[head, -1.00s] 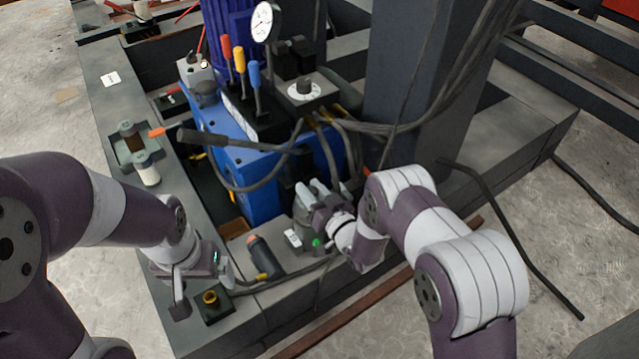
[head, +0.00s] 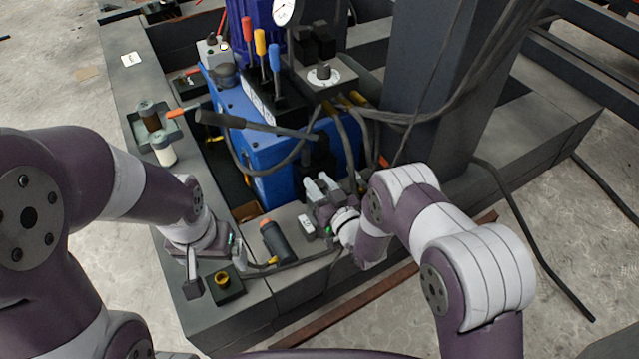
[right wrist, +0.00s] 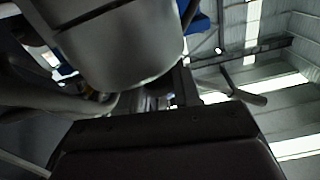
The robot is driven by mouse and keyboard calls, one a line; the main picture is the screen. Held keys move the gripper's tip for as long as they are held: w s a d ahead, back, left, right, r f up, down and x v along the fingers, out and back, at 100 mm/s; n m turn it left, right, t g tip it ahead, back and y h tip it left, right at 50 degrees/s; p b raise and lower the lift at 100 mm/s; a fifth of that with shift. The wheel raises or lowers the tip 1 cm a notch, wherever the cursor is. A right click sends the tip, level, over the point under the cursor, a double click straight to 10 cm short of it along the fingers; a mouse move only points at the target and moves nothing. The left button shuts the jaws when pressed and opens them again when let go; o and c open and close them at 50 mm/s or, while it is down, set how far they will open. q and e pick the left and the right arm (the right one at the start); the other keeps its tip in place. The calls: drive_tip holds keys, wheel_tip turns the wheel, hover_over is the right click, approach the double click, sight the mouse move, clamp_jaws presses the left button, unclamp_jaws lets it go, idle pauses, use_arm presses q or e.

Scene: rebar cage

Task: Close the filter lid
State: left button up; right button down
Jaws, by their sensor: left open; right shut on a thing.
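My right gripper (head: 318,188) is shut by the front of the blue hydraulic unit (head: 282,150), beside its dark fittings and hoses. In the right wrist view a large grey rounded body (right wrist: 125,50) fills the upper left, very close to the gripper. It may be the filter or its lid; I cannot tell which. What lies between the right fingers is hidden in both views, and the lid's angle cannot be made out. My left gripper (head: 216,270) is open and empty, low over the front left beam, beside a small dark block with a brass ring (head: 222,280).
A black cylinder with an orange end (head: 274,240) and a small white box (head: 306,226) lie on the front beam. A tray with a brown and a white cylinder (head: 164,150) is at left. A black lever (head: 250,124), hoses and a thick column (head: 430,80) crowd the unit.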

drive_tip(key=shift+s+a+f, duration=0.1)
drive_tip(key=shift+f, duration=0.05)
drive_tip(key=c, duration=0.8)
unclamp_jaws()
drive_tip(key=shift+s, duration=0.15)
drive_tip(key=p+v, duration=0.4)
drive_tip(key=v, duration=0.8)
drive_tip(key=shift+s, duration=0.1)
